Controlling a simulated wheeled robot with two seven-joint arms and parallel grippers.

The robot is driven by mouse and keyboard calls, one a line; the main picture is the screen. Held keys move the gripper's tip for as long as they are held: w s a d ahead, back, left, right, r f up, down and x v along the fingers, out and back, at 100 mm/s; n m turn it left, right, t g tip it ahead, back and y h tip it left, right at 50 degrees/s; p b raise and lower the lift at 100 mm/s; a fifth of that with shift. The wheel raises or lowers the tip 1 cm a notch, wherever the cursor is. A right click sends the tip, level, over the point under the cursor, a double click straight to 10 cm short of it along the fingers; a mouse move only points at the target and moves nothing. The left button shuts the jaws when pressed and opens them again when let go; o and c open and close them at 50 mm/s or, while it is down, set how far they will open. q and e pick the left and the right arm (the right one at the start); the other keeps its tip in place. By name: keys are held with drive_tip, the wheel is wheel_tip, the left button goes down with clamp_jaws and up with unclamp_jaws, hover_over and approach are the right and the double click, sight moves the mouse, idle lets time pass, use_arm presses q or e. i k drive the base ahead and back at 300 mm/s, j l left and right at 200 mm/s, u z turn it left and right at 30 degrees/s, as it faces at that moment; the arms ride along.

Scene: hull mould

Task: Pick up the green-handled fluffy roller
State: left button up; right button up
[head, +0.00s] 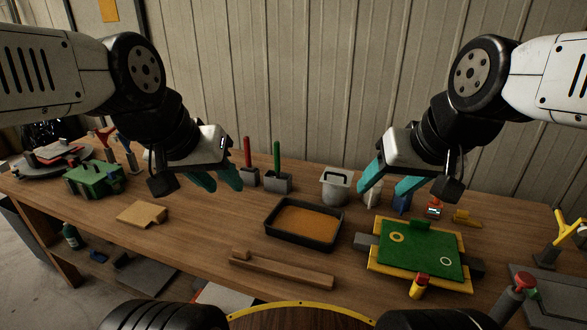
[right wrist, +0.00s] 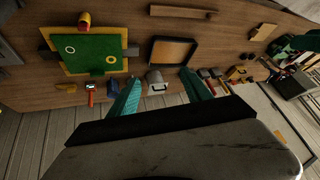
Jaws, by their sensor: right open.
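A green handle (head: 277,151) stands upright in a grey block-like holder (head: 279,182) at the back of the bench in the head view. I cannot make out a fluffy roller head on it. A red handle (head: 248,152) stands just left of it in a similar grey holder (head: 250,177). My left gripper (head: 218,183) is open and empty, left of the red handle. My right gripper (head: 382,189) is open and empty, well to the right of the green handle. In the right wrist view its teal fingers (right wrist: 160,76) are apart with nothing held between them.
A black tray of orange-brown material (head: 304,220) lies in front of the holders. A pale grey tub (head: 337,187) stands right of them. A green board on a yellow base (head: 420,247) is at the right, a wooden bar (head: 282,268) in front. The wall (head: 290,80) rises behind the bench.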

sight(277, 153)
drive_tip(key=i+j+z, duration=0.1)
drive_tip(key=j, duration=0.6)
drive_tip(key=z, duration=2.25)
drive_tip(key=u, duration=2.05)
drive_tip(key=j+u, duration=0.2)
drive_tip(key=i+j, duration=0.2)
drive_tip(key=j, duration=0.15)
drive_tip(key=i+j+z, duration=0.1)
drive_tip(key=j, duration=0.25)
drive_tip(key=i, duration=0.1)
